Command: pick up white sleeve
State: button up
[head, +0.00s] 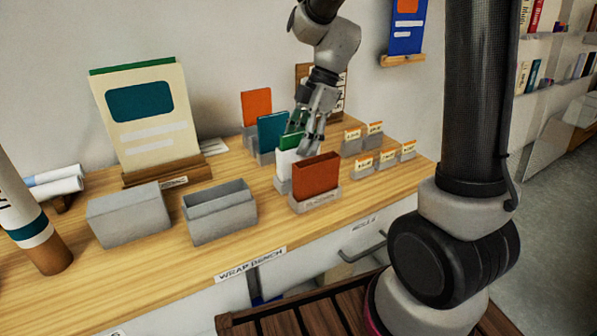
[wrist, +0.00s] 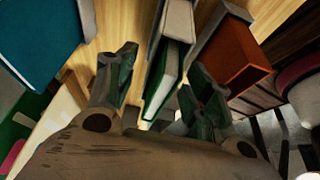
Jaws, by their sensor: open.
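A white sleeve (head: 286,161) stands upright in a grey holder on the wooden bench, just behind and left of the red-brown sleeve (head: 316,174). A green piece (head: 290,141) shows above the white sleeve; I cannot tell whether it sits inside it or behind it. My gripper (head: 309,138) points down, close above the white sleeve's right side. In the wrist view my gripper (wrist: 160,88) is open, with a green-and-white upright item (wrist: 165,80) between its fingers' lines. The fingers do not visibly close on it. The sleeve's lower part is hidden by its holder.
The red-brown sleeve also shows in the wrist view (wrist: 232,55), near one finger. A teal item (head: 271,131) and an orange item (head: 257,105) stand behind. Small labelled blocks (head: 365,163) stand at right.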

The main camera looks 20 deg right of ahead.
jog(key=shift+f, duration=0.15)
jog(key=shift+c, duration=0.2)
grip_shut()
dwell(0.3)
